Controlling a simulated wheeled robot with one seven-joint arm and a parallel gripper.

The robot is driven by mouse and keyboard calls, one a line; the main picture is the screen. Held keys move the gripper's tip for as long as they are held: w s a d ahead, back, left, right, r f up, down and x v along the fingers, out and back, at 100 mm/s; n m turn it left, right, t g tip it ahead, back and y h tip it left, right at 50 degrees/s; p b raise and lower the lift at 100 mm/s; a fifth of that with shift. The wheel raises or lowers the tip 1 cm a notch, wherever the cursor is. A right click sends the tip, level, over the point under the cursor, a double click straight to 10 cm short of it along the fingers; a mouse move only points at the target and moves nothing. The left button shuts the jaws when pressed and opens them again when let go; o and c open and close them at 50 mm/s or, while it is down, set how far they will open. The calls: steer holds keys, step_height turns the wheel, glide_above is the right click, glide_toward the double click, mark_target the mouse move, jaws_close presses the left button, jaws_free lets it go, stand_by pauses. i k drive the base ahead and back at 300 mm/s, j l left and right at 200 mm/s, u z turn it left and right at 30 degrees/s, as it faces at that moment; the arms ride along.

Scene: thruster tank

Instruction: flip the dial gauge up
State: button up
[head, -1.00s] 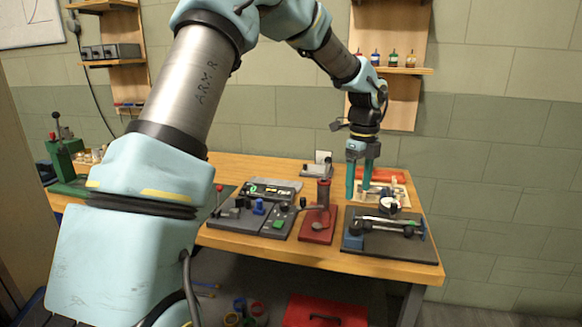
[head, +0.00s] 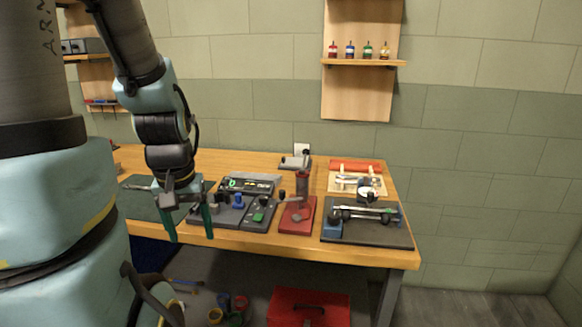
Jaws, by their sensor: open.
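The dial gauge (head: 367,194) is a small round piece with a white face and dark rim. It shows at the back edge of a dark plate (head: 395,238) on the right end of the bench, just behind a silver bar with black ends (head: 368,213). How it is hinged is too small to tell. My gripper (head: 190,238) is open and empty, with its teal fingers pointing down.
Between my gripper and the gauge stand a control panel (head: 225,217) with knobs and a red-based press (head: 298,218). A red roll (head: 356,167) and a light board with tools (head: 345,183) lie behind the plate. A red toolbox (head: 310,308) is on the floor.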

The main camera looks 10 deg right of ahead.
mark_target(366, 194)
steer(key=z, duration=1.05)
steer(key=i+l, duration=0.1)
steer(key=l, duration=0.2)
steer(key=i+l+u, duration=0.2)
steer(key=l, duration=0.2)
steer(key=l+u, duration=0.25)
steer(key=i+l+u, duration=0.2)
steer(key=l, duration=0.35)
steer(key=k, duration=0.1)
